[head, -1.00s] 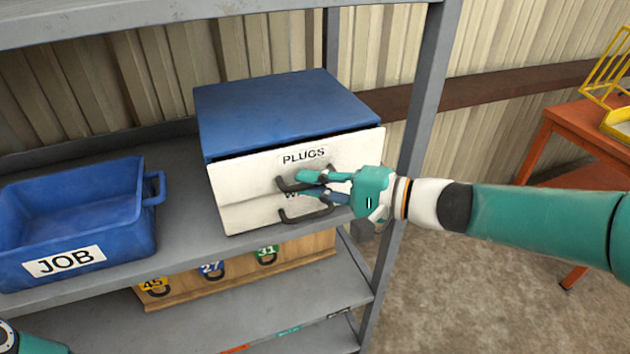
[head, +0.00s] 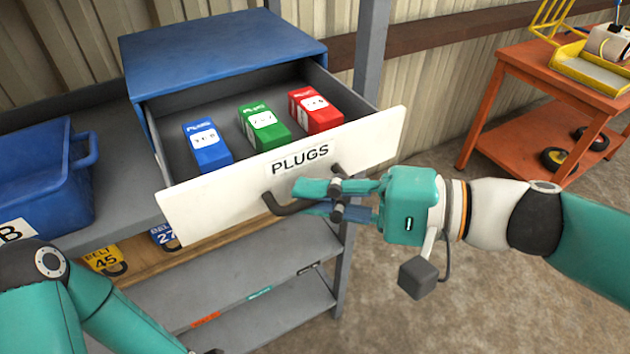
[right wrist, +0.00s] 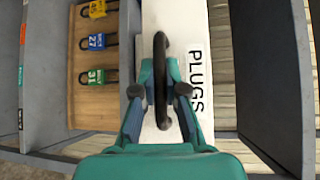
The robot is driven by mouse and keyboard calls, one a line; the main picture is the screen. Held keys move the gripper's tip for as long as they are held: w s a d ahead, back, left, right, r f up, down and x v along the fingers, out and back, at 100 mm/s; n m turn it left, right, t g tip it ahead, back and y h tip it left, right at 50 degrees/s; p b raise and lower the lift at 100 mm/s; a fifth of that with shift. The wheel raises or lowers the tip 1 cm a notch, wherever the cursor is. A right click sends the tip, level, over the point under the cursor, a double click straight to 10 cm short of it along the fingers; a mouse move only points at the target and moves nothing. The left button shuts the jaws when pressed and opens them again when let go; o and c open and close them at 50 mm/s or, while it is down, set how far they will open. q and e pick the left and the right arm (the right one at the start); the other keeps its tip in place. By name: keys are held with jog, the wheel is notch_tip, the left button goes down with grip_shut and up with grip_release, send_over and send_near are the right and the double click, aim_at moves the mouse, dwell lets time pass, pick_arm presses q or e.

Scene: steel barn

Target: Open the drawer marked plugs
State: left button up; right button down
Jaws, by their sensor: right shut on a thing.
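The white-fronted drawer marked PLUGS (head: 230,199) stands well pulled out of the blue cabinet (head: 220,45). Inside it lie a blue box (head: 207,146), a green box (head: 264,126) and a red box (head: 315,109). My right gripper (head: 310,197) is shut on the drawer's dark handle (head: 281,207). In the right wrist view the fingers sit on both sides of the handle (right wrist: 162,60), beside the PLUGS label (right wrist: 195,80). My left arm shows at the lower left; its fingers are not clearly seen.
A blue JOB bin (head: 40,180) stands left of the cabinet on the grey shelf. Padlocks with tags hang on a wooden board (head: 140,262) below. An orange cart (head: 550,105) stands at the right. Open floor lies between cart and shelf.

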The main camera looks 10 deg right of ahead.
jog(key=shift+s+f, duration=0.2)
jog(key=shift+s, duration=0.15)
jog(key=c, duration=1.5)
grip_release()
jog(key=shift+r, duration=0.1)
jog(key=shift+w, duration=0.1)
jog(key=v, duration=1.2)
jog(key=shift+d, duration=0.1)
